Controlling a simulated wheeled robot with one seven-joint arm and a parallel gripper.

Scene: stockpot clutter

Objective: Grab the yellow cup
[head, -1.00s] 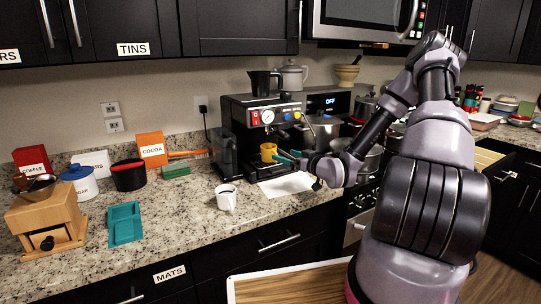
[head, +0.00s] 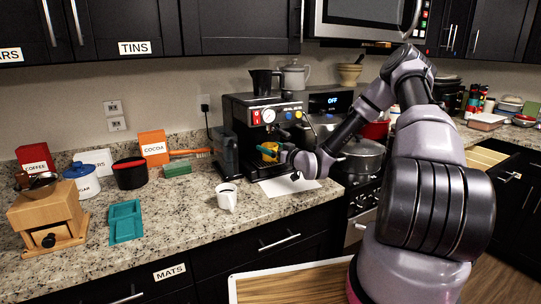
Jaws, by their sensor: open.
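The yellow cup (head: 268,150) stands at the coffee machine (head: 262,125), under its front on the drip area. My gripper (head: 273,152) reaches in from the right with its teal fingers at the cup. The fingers overlap the cup in the picture and hide part of it. The jaws are open. I cannot tell whether the fingers are around the cup or touching it.
A white mug (head: 227,198) stands on the counter in front of the machine. A white sheet (head: 285,186) lies below my gripper. The stove with a large pot (head: 362,160) is to the right. A teal tray (head: 126,222) lies at left, with bare counter around it.

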